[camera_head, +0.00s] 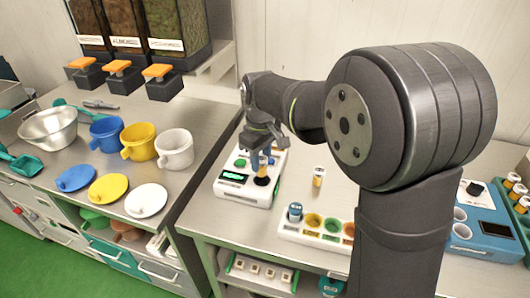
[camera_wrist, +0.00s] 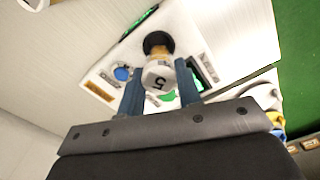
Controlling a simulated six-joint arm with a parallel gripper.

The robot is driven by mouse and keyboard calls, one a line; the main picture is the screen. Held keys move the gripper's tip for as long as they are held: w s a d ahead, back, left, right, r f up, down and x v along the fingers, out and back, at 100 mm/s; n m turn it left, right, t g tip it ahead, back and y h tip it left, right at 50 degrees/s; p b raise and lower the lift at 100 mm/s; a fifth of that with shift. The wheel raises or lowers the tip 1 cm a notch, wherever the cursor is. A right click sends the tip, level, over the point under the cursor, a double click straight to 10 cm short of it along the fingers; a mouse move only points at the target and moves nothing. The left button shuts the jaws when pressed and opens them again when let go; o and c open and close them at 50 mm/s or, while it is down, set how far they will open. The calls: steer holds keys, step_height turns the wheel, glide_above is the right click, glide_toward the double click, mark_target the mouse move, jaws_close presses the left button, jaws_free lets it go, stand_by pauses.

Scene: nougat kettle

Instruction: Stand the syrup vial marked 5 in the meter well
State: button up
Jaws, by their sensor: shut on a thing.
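The syrup vial (camera_wrist: 158,77) has a white cap marked 5 and an amber body. It is between the two blue fingers of my gripper (camera_wrist: 160,92), which is shut on it. The white meter (camera_head: 238,184) has a lit green display. Its round black well (camera_wrist: 158,41) lies beyond the vial's lower end in the wrist view; it also shows in the head view (camera_head: 261,181). The vial's lower end overlaps the well, and I cannot tell how far it is inside. In the head view my gripper (camera_head: 264,154) is over the meter and mostly hides the vial.
Another amber vial (camera_head: 318,176) stands on the bench right of the meter. A white rack (camera_head: 300,236) with coloured wells and a blue-capped vial (camera_head: 295,212) is in front. A blue device (camera_head: 478,238) is at the right. Cups and lids fill the left counter.

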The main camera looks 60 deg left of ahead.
mark_target(261, 170)
steer(key=shift+f, duration=1.75)
steer(key=shift+f, duration=0.6)
steer(key=o, duration=0.7)
steer(key=shift+r, duration=0.1)
steer(key=shift+r, duration=5.4)
